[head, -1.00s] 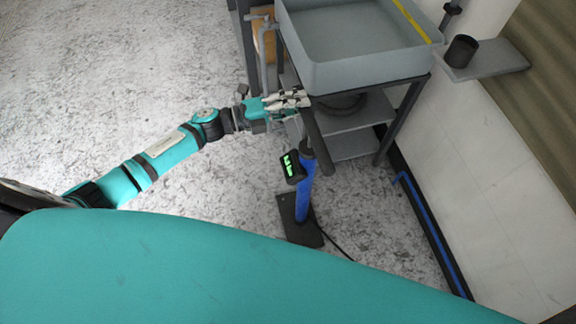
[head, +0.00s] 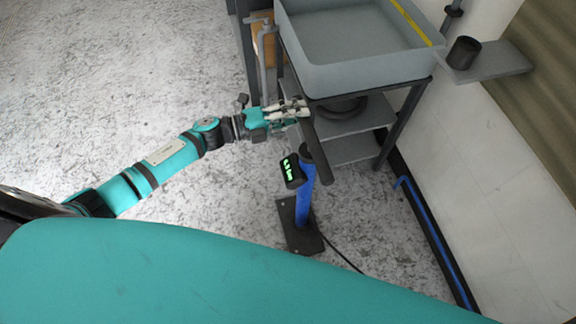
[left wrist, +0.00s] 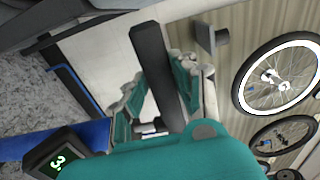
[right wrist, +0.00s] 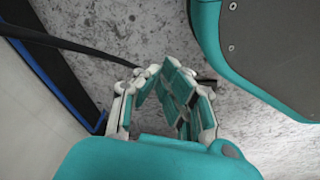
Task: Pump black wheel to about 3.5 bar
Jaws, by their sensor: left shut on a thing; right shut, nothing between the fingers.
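The floor pump (head: 304,205) has a blue barrel, a black foot plate (head: 300,238) and a dark bar handle (head: 320,160). In the left wrist view the display (left wrist: 58,160) starts with 3, the rest cut off or unclear. My left gripper (head: 302,112) is shut on the handle's far end; the handle (left wrist: 150,60) passes between its fingers. My right gripper (right wrist: 160,72) is shut and empty above the floor. A dark wheel (left wrist: 253,136) hangs at the right; I cannot tell if it is the task's wheel.
A grey tub (head: 362,72) stands on a metal frame with shelves just beyond the handle. A small wall shelf (head: 490,66) holds a black cup (head: 464,52). A white-rimmed wheel (left wrist: 244,90) hangs nearby. A black hose (head: 343,256) runs from the pump. The floor at left is clear.

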